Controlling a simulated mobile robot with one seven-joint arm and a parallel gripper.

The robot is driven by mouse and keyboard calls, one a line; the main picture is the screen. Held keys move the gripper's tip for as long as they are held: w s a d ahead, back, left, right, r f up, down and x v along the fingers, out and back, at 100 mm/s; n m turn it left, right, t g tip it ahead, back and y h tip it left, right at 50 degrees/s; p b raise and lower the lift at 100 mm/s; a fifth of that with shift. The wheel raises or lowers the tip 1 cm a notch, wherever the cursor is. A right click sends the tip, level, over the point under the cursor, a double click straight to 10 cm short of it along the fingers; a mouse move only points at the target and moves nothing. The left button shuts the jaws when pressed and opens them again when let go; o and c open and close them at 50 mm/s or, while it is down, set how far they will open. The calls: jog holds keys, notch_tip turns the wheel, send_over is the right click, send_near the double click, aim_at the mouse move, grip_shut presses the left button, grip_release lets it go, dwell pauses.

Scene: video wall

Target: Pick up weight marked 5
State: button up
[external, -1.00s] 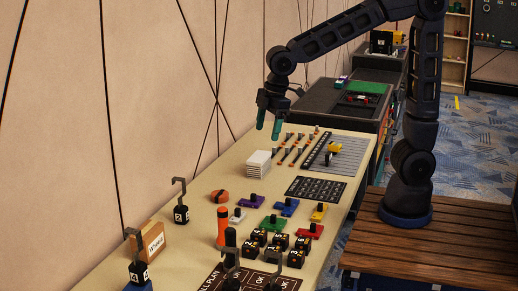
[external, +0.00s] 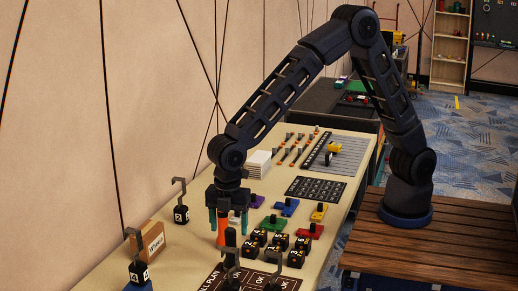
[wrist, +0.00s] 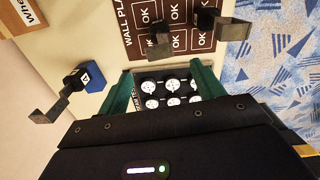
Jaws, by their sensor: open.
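Several black weights with hooks show in the external view. One (external: 181,214) stands alone near the wall, its white mark too small to read surely. One (external: 138,272) at the lower left, marked 4, stands on a blue base and also shows in the wrist view (wrist: 78,82). Two more at the bottom edge, partly cut off, show in the wrist view as a left one (wrist: 158,42) and a right one (wrist: 212,22); their marks are hidden. I cannot tell which is 5. My gripper (external: 228,228) is open and empty, pointing down above the table, right of the lone weight.
An orange upright cylinder (external: 222,241) is just below my gripper. Numbered black cubes (external: 279,241) stand to its right; coloured blocks lie behind. A cardboard box (external: 153,241) stands near the wall. A dark wall-plan sheet (external: 215,281) lies at the front.

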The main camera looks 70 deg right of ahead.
aim_at(229, 250)
jog(key=shift+d+f, duration=0.1)
jog(key=shift+f, duration=5.35)
jog(key=shift+w, duration=0.1)
grip_shut()
